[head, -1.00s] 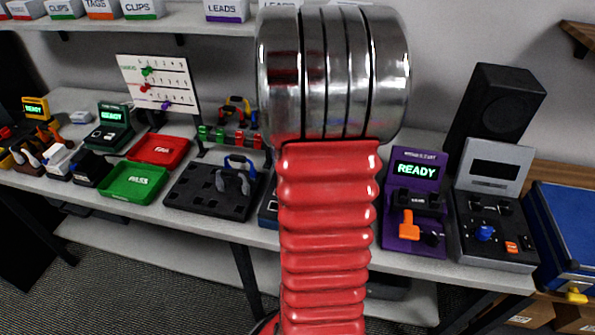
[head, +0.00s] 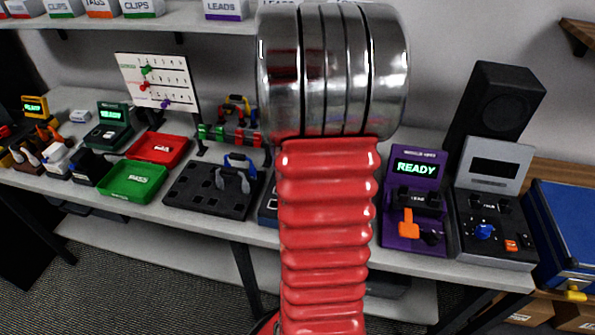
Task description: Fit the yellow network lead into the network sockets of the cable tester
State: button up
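My gripper is not in view; my own red ribbed arm and its metal joint fill the middle of the head view and hide part of the bench. I cannot pick out the yellow network lead for certain. Several devices could be the tester, and I cannot tell which has the network sockets: a purple one (head: 427,168) reading READY, a grey one (head: 497,160) with a dark screen, a green one (head: 112,112), and a yellow one (head: 34,104) at far left.
A black slotted block (head: 198,196) holds a blue-topped looped item (head: 236,176). A green tray (head: 133,180) and a red tray (head: 160,148) lie left of it. A black speaker (head: 500,105) and a blue case (head: 565,225) are at the right.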

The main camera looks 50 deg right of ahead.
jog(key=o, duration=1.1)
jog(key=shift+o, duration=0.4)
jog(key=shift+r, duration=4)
